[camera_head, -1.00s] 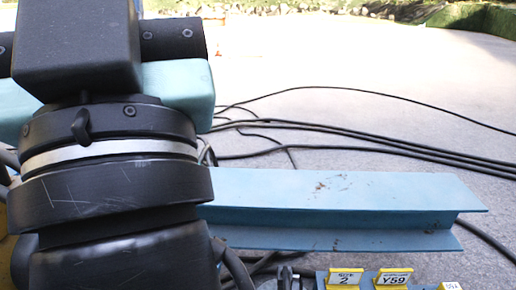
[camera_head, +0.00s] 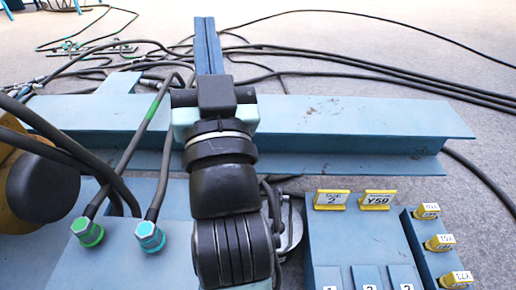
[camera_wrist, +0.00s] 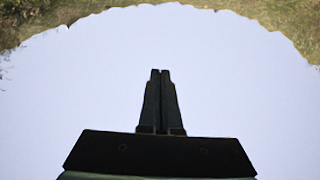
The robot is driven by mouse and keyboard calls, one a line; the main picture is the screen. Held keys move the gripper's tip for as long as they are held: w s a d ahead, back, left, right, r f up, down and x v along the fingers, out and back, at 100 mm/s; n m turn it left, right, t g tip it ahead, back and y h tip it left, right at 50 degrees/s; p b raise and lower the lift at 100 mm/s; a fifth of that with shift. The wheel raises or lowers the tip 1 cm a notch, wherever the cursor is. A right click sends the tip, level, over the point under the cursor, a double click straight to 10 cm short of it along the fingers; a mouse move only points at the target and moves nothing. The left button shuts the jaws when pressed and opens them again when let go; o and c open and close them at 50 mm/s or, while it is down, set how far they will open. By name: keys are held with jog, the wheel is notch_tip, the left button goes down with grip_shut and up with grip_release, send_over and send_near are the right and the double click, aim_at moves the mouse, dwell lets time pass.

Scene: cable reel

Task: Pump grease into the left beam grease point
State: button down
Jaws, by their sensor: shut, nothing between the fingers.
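A long blue beam (camera_head: 365,115) crosses the head view from left to right, behind my arm. I cannot pick out a grease point on it, nor a grease pump. My gripper shows in the wrist view (camera_wrist: 160,72) with its two dark fingers together and nothing between them. In the head view my arm rises in front of the beam, and its wrist hides part of the beam; the fingertips are not clear there. A narrow blue piece (camera_head: 207,45) stands out beyond the wrist.
Two hose couplings, one green (camera_head: 87,232) and one teal (camera_head: 150,237), stand on a blue panel at left, with black hoses. A blue block with yellow tags (camera_head: 332,199) is at right. Black cables (camera_head: 400,75) lie across the pale ground. A yellow part (camera_head: 18,185) is at far left.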

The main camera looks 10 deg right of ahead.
jog(key=w+d+f+m+g, duration=0.1)
jog(key=d+f+g, duration=0.1)
jog(key=f, duration=0.8)
jog(key=d+f+g, duration=0.2)
jog(key=f, duration=0.8)
jog(key=s+d+f+g, duration=0.1)
jog(key=s+d+f, duration=0.1)
jog(key=f, duration=0.6)
jog(key=s+d+f+m+g+h, duration=0.1)
jog(key=s+d+f+g, duration=0.1)
jog(key=s+f, duration=0.3)
jog(key=s+d+f+g, duration=0.1)
jog(key=s+d+f, duration=0.2)
jog(key=f, duration=0.8)
jog(key=shift+s+f+m+g+h+b, duration=0.2)
jog(key=shift+s+m+g+h+b, duration=0.1)
jog(key=shift+s+m+h+b, duration=0.15)
jog(key=shift+w, duration=0.1)
jog(key=b, duration=0.6)
send_over(281, 230)
notch_tip(281, 230, down, 3)
jog(key=f, duration=0.1)
jog(key=s+f+b, duration=0.1)
jog(key=shift+a+f, duration=0.1)
jog(key=shift+f, duration=0.25)
jog(key=shift+a+f+b, duration=0.2)
jog(key=shift+f+b, duration=0.1)
jog(key=shift+f, duration=0.2)
jog(key=shift+f, duration=0.1)
